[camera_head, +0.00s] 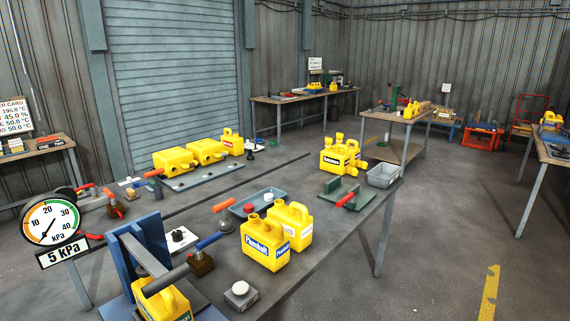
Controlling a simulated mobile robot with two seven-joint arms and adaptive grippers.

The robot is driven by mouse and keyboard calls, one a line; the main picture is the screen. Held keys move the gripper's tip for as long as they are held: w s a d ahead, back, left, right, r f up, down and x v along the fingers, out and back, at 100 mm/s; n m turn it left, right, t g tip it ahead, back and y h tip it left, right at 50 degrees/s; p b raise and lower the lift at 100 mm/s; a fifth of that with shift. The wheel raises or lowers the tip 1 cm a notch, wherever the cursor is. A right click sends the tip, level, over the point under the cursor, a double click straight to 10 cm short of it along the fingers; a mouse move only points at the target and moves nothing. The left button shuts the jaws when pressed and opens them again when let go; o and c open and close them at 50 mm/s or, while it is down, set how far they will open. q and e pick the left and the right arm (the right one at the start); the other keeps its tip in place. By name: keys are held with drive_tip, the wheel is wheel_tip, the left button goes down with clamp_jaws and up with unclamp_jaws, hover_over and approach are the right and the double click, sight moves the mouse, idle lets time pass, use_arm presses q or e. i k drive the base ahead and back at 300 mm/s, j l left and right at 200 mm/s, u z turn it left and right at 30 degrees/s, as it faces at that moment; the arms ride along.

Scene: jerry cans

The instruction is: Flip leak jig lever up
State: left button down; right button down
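A blue upright jig frame (154,238) stands at the near left of the workbench, with a yellow jerry can (165,302) low in it, cut by the bottom edge. A grey bar (146,254) slopes down across the frame's front. A dark grey cylindrical grip (165,278) lies nearly level across the can's top. Just right of it, a blue handle (213,240) slants up above a brown block (201,263). I cannot tell for sure which of these is the leak jig lever. Neither of my grippers is in view.
A round gauge (51,222) reads 5 kPa. Yellow cans (265,246) and a white-topped puck (240,289) stand right of the jig. An orange-handled lever (223,205), a blue-grey tray (257,202) and a red-handled green fixture (336,194) lie further back. The bench's near right is clear.

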sight(148, 265)
drive_tip(key=u, duration=1.5)
